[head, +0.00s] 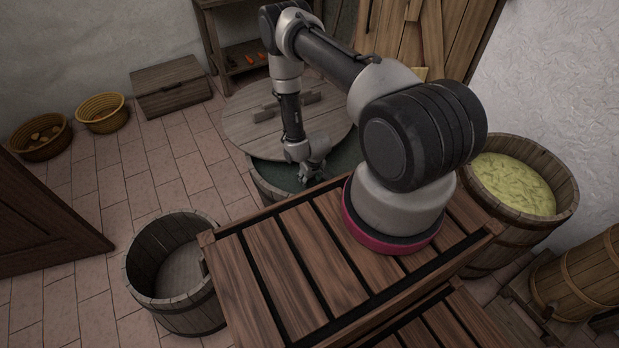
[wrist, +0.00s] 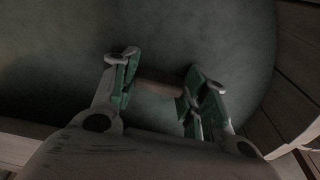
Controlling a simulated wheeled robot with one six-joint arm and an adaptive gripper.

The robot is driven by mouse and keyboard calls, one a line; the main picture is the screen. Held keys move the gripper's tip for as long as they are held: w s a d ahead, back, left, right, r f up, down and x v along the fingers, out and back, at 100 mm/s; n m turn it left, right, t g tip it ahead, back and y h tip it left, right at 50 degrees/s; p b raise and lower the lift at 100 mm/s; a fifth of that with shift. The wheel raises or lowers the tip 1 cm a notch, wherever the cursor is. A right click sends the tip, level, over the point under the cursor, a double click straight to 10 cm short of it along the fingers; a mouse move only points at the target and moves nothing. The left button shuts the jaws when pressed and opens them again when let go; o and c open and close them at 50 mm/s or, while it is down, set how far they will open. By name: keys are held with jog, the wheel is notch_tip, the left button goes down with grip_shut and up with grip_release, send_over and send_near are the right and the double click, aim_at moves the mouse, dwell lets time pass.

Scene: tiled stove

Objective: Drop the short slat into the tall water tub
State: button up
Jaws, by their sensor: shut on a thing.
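The short slat (wrist: 160,83) is a small brown piece between the two green-padded fingers in the wrist view. My gripper (wrist: 163,80) is shut on it, with a pad at each end. In the head view my gripper (head: 313,174) points down over a round wooden tub (head: 266,190) with dark green water (head: 345,155). The water also fills most of the wrist view (wrist: 200,35) behind the slat, with the tub's wall (wrist: 298,75) at right. The slat cannot be made out in the head view. My base hides part of the tub.
A round wooden lid (head: 245,128) is at the tub's far side. An empty tub (head: 150,265) stands at front left. A tub of yellow-green shreds (head: 510,183) stands at right. A chest (head: 172,88) and two baskets (head: 102,112) (head: 40,135) are at back left. The tiled floor at left is clear.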

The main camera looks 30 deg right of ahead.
jog(key=shift+f, duration=0.3)
jog(key=o, duration=1.4)
